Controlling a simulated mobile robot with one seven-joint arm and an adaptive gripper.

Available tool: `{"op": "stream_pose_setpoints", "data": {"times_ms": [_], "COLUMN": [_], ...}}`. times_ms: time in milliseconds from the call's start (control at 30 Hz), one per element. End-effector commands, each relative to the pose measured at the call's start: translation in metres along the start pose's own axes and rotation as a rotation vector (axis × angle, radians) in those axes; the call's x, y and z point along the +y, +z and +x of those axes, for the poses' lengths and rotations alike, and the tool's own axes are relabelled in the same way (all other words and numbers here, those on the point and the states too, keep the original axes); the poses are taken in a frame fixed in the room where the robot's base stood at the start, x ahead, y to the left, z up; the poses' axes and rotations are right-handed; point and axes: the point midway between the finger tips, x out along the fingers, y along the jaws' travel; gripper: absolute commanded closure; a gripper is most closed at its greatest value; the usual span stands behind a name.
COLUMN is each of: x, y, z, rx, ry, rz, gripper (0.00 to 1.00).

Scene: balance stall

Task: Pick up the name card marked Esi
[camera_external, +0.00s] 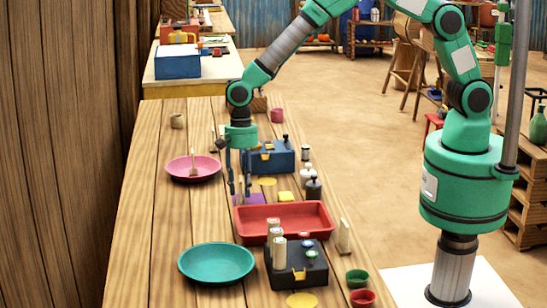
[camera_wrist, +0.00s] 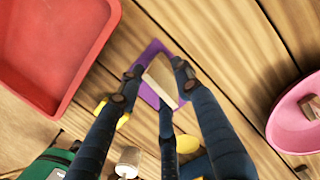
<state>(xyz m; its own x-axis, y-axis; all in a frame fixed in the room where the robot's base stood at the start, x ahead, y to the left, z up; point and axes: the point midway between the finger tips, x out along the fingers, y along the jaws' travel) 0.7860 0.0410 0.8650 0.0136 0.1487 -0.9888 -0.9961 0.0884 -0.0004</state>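My gripper (camera_wrist: 160,82) points down with its dark fingers spread around a tan card-like piece (camera_wrist: 160,76). Gaps show beside the piece, so the fingers do not appear closed on it. The piece is over a purple mat (camera_wrist: 148,52); no name on it can be read. In the external view my gripper (camera_external: 240,192) is low over the purple mat (camera_external: 251,198), just behind the red tray, and the fingers hide the piece. Another pale upright card (camera_external: 343,236) stands right of the red tray; no marking is legible. I cannot tell which card is marked Esi.
The red tray (camera_external: 327,232) lies close in front of my gripper. A pink plate (camera_external: 207,172) is to the left, a teal plate (camera_external: 217,263) at the front. A dark box with cylinders (camera_external: 297,274) and a blue box (camera_external: 267,161) stand nearby. Bare planks lie along the left.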

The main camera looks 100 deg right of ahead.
Motion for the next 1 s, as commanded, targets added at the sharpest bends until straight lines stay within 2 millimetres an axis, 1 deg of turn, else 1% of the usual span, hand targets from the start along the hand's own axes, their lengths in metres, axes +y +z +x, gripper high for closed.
{"op": "stream_pose_setpoints", "data": {"times_ms": [333,367,400,467,500,533,1000], "x": [0.0001,0.0001,0.0001,0.0001,0.0001,0.0001,-0.0001], "y": [0.0000,0.0000,0.0000,0.0000,0.0000,0.0000,0.0002], "z": [-0.0002,-0.0002,-0.0002,-0.0002,-0.0002,-0.0002,-0.0015], "rx": [0.000,0.000,0.000,0.000,0.000,0.000,0.000], "ry": [0.000,0.000,0.000,0.000,0.000,0.000,0.000], "rz": [0.000,0.000,0.000,0.000,0.000,0.000,0.000], "gripper": [0.66,0.70,0.78,0.90,0.97,1.00,1.00]}}
